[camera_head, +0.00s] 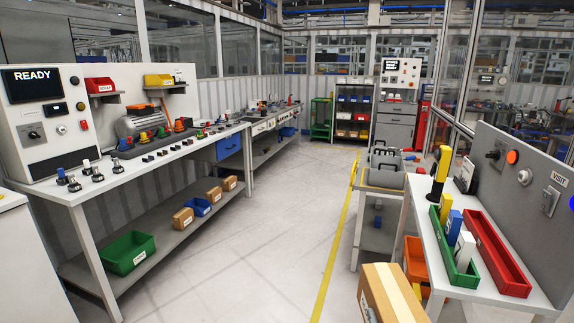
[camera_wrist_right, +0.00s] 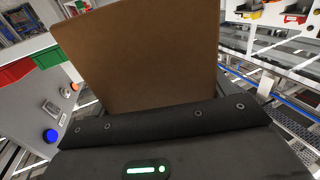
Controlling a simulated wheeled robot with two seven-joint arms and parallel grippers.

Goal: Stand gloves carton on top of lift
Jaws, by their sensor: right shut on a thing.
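A brown cardboard carton (camera_head: 392,293) with a pale tape strip along its top is at the bottom right of the head view, cut off by the lower edge. In the right wrist view a plain brown face of the carton (camera_wrist_right: 140,55) rises from my right gripper (camera_wrist_right: 165,118), which is shut on it. The head view hardly shows this gripper, and the carton's underside is hidden. No gloves marking is readable. I cannot pick out the lift with certainty. My left gripper is not in view.
Right of the carton, a white table (camera_head: 425,215) carries a green tray (camera_head: 466,281), a red tray (camera_head: 511,286) and an upright grey panel (camera_head: 520,160). A grey cart (camera_head: 380,205) stands behind. A long workbench (camera_head: 70,192) lines the left. The floor between (camera_head: 270,240) is clear.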

